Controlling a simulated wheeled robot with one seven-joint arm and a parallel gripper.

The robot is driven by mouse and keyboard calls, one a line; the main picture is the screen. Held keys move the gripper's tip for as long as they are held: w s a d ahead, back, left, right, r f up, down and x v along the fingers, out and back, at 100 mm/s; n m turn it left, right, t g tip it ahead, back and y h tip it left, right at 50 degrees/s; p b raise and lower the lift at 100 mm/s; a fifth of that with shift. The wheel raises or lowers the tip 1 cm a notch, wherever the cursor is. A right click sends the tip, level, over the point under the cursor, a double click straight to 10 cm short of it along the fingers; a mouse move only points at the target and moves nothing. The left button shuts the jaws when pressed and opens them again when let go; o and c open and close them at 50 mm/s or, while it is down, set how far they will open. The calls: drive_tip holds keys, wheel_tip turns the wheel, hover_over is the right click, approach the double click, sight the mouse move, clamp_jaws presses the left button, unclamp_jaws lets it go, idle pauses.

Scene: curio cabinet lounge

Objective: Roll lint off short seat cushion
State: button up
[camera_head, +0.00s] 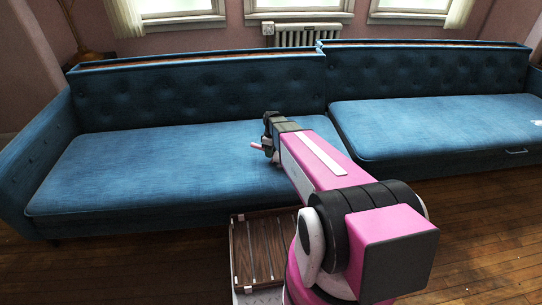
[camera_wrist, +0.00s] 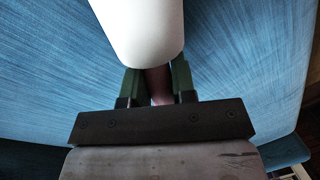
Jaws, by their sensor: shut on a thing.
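My gripper (camera_wrist: 157,88) is shut on the pink handle (camera_wrist: 157,84) of a lint roller. The roller's white cylinder (camera_wrist: 140,25) extends beyond the fingers in the wrist view, with blue cushion fabric behind it. In the head view my gripper (camera_head: 266,145) is over the right part of the left seat cushion (camera_head: 130,165), and a bit of pink handle (camera_head: 256,146) sticks out to its left. I cannot tell whether the roller touches the fabric. The right seat cushion (camera_head: 440,122) is a separate blue section. It has a small whitish patch (camera_head: 537,122) near the picture's right edge.
Tufted backrests (camera_head: 200,90) rise behind both cushions, and a left armrest (camera_head: 40,145) closes that end. A slatted wooden surface (camera_head: 265,250) lies below the arm, in front of the sofa. Wooden floor (camera_head: 480,220) is clear at the right front.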

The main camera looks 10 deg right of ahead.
drive_tip(key=shift+w+d+f, duration=0.1)
drive_tip(key=shift+w+f, duration=0.05)
drive_tip(key=shift+w, duration=1.95)
wheel_tip(320, 180, up, 6)
drive_tip(key=shift+r, duration=1.55)
